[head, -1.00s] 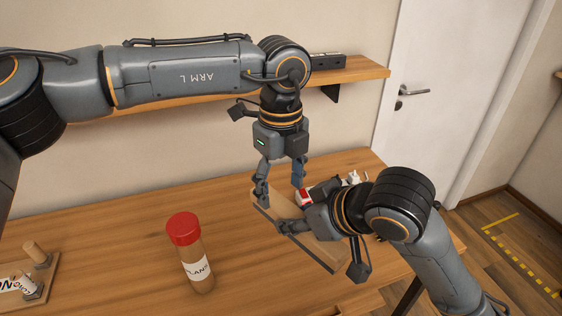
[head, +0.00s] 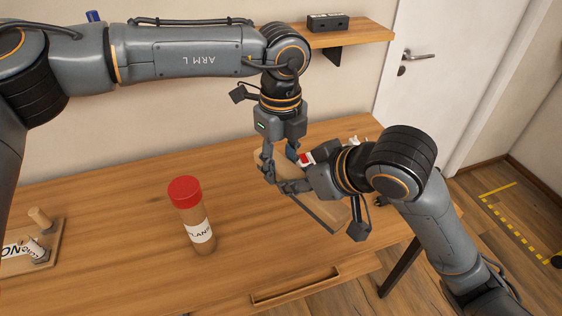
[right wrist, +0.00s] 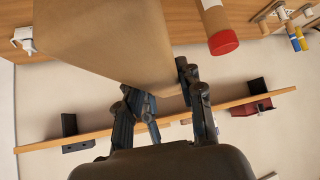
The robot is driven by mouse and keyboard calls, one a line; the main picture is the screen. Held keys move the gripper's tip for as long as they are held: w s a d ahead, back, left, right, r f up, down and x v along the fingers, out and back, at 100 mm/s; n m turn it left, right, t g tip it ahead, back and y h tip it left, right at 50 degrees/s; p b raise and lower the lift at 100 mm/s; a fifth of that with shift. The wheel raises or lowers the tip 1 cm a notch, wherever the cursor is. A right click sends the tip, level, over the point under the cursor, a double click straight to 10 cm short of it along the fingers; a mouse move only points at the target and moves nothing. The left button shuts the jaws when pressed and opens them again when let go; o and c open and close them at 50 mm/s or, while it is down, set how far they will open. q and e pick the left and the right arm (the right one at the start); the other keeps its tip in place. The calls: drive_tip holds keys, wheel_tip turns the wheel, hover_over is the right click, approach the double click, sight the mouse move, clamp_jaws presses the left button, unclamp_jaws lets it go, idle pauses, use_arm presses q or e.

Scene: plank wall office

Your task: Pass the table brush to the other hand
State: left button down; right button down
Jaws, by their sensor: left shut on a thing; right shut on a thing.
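The table brush (head: 322,212) is a long, flat light-wood piece with a dark lower edge. It is held tilted above the desk. My left gripper (head: 281,170) points down from above and is shut on the far-left end of the brush. My right gripper (head: 284,187) reaches in from the right and is shut on the same brush close by, the fingers of both nearly touching. In the right wrist view the brush (right wrist: 110,35) fills the upper left, above the right gripper's fingers (right wrist: 162,98). The exact contact points are partly hidden.
A brown bottle with a red cap (head: 193,220) stands on the desk (head: 120,240), left of the grippers. A wooden board with pegs (head: 48,258) lies at the far left. Small red and white items sit behind my right gripper. A wall shelf (head: 355,37) carries a black box (head: 328,22).

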drive_tip(key=c, duration=0.8)
unclamp_jaws()
drive_tip(key=shift+s+a+r, duration=0.15)
drive_tip(key=shift+s+a, duration=0.1)
drive_tip(key=shift+a, duration=0.1)
drive_tip(key=shift+o, duration=0.2)
drive_tip(key=shift+d, duration=0.1)
